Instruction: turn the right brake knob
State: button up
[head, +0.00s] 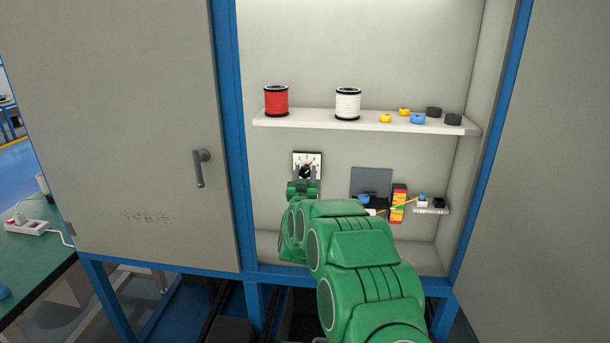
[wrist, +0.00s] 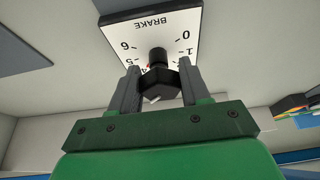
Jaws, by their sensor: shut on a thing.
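A white brake panel (head: 314,158) with a black knob (head: 305,171) is on the back wall inside the cabinet, below the shelf. In the wrist view the panel (wrist: 150,22) reads "BRAKE" upside down, with a scale of numbers around the black knob (wrist: 158,82). My gripper (wrist: 158,76) is shut on the knob, one finger on each side, and the fingers partly cover the scale. In the head view my gripper (head: 303,180) is in front of the panel's lower part. Only one brake panel shows, and I cannot tell where the pointer stands.
A shelf (head: 370,122) above holds a red spool (head: 276,100), a white spool (head: 348,103) and several small rings. To the right are a grey panel (head: 371,182), an orange block (head: 398,203) and a small ledge (head: 430,209). A cabinet door (head: 130,130) stands left.

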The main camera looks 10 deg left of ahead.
jog(key=shift+n+y, duration=0.4)
jog(key=shift+n, duration=0.1)
jog(key=o, duration=1.1)
jog(key=shift+c, duration=0.2)
jog(key=shift+s+f, duration=0.1)
jog(key=shift+s, duration=0.05)
jog(key=v, duration=0.7)
jog(key=shift+s, duration=0.25)
jog(key=shift+f, duration=0.1)
